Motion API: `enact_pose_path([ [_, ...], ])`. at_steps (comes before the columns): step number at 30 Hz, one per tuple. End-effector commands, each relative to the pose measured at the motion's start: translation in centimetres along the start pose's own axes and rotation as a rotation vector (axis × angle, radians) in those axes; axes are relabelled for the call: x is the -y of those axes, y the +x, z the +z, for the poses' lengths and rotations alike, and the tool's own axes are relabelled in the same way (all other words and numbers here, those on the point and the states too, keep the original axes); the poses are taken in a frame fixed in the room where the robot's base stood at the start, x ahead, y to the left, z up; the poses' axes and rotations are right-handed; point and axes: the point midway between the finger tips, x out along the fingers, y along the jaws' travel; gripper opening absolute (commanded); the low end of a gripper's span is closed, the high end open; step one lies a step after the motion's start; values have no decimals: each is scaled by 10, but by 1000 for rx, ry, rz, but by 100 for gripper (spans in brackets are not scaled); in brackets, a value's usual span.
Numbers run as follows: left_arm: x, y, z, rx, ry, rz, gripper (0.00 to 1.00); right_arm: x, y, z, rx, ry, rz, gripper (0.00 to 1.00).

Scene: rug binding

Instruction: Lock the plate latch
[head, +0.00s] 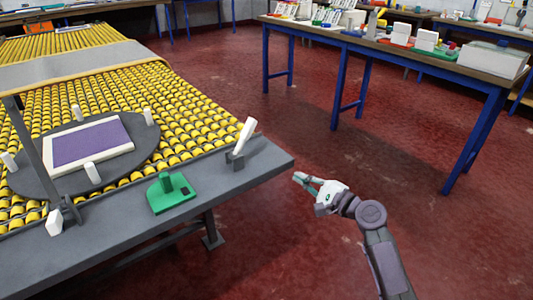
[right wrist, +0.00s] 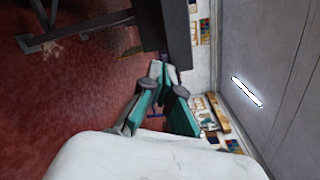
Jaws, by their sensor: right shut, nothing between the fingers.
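A white-handled lever (head: 246,136) stands tilted on a small grey bracket (head: 236,160) at the right end of the grey table edge. A second white handle (head: 54,222) sits at the foot of a grey post on the left. I cannot tell which is the plate latch. The dark round plate (head: 28,180) carries a white-framed purple piece (head: 92,142) and several white pegs. My right gripper (head: 301,181) is shut and empty, right of the table corner and apart from both handles. Its teal fingers show in the right wrist view (right wrist: 158,82). My left gripper is not in view.
A green block with an upright knob (head: 170,190) sits on the grey table edge (head: 120,222). Yellow rollers (head: 190,116) surround the plate. A blue-legged table (head: 440,72) with trays stands at the back right. Red floor between is clear.

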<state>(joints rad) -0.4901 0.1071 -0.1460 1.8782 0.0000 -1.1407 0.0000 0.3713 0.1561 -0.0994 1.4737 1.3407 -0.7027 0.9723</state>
Motion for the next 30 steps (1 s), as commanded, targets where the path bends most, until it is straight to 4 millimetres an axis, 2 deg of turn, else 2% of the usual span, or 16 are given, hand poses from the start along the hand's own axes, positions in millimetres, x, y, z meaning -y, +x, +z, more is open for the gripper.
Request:
enact_pose_path([
  [3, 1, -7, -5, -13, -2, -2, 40, 39, 0, 30, 117, 65, -75, 0],
  [7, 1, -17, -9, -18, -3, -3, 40, 62, -3, 51, 186, 104, -107, 0],
  [10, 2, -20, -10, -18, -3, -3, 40, 67, -4, 56, 201, 113, -112, 0],
  [20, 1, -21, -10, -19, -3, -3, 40, 67, -1, 56, 200, 113, -112, 0],
  [25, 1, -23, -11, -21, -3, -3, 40, 70, 17, 60, 201, 114, -114, 0],
  [30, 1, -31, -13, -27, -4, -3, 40, 74, 50, 66, 201, 114, -113, 0],
])
